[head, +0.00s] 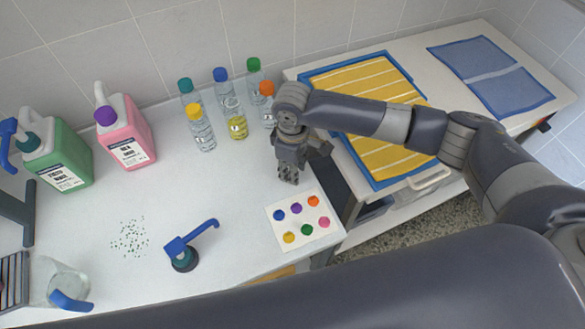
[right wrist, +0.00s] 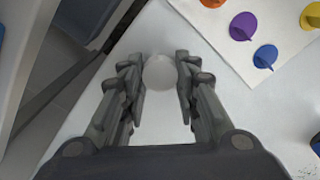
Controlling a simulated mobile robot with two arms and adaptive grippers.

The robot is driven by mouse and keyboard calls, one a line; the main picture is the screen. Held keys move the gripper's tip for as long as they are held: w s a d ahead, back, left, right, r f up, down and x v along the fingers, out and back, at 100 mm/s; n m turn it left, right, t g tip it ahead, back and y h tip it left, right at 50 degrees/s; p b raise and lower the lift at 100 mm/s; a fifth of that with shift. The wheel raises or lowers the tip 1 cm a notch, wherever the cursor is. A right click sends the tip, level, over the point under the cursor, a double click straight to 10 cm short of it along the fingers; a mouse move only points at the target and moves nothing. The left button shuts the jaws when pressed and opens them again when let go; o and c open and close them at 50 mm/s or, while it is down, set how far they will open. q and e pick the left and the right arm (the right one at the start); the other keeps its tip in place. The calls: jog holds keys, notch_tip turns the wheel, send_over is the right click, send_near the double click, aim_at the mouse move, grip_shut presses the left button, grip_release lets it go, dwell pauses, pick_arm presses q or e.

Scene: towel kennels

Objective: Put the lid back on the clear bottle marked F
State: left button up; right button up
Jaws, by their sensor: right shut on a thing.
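My right gripper (head: 288,178) is low over the white counter, just behind the card with coloured discs. In the right wrist view its fingers (right wrist: 159,80) are closed in on a pale round thing (right wrist: 159,72), which looks like a small lid. Several clear bottles stand by the wall: teal-capped (head: 188,88), blue-capped (head: 220,76), green-capped (head: 254,66), yellow-capped (head: 202,130) and orange-capped (head: 267,92). A bottle with yellow liquid (head: 237,128) shows no coloured cap. The letters are too small to read, so I cannot tell which is F. My left gripper is out of view.
The white card (head: 279,218) carries several coloured discs. A blue-handled tool (head: 190,244), green specks (head: 130,238) and a clear jug (head: 62,284) lie left. Green (head: 62,152) and pink (head: 128,132) containers stand at the back left. A yellow striped towel (head: 375,135) lies right.

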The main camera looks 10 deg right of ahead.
jog(key=shift+r, duration=0.5)
notch_tip(320, 180, up, 2)
jog(key=shift+w+r+b, duration=0.1)
jog(key=shift+r+b, duration=0.05)
jog(key=shift+b, duration=0.15)
jog(key=s+a, duration=0.3)
jog(key=s, duration=0.1)
jog(key=s+a+r+b, duration=0.1)
jog(key=s+a, duration=0.6)
jog(key=s, duration=0.1)
jog(key=shift+a+r+b, duration=0.3)
jog(key=shift+a+b, duration=0.1)
